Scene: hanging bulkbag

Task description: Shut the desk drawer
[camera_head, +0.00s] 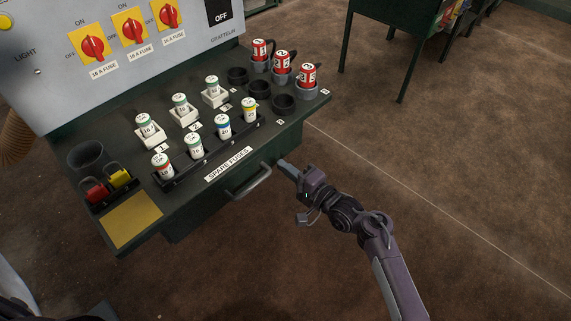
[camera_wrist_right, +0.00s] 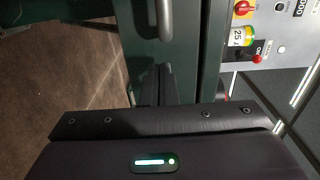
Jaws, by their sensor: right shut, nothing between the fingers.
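The desk (camera_head: 135,178) is dark green. Its drawer (camera_head: 205,215) is below the front edge, under a "SPARE FUSES" label (camera_head: 228,163). A grey bar handle (camera_head: 249,183) sticks out from the drawer front; it also shows at the top of the right wrist view (camera_wrist_right: 165,18). How far the drawer stands out is hard to tell. My right gripper (camera_head: 284,166) is shut and empty, just right of the handle, with its tips close to the drawer front (camera_wrist_right: 140,45). Contact cannot be told. My left gripper is not in view.
A grey switch panel (camera_head: 60,60) rises behind. Another dark green table (camera_head: 395,30) stands at the back right. The brown floor (camera_head: 470,150) right of my arm is clear.

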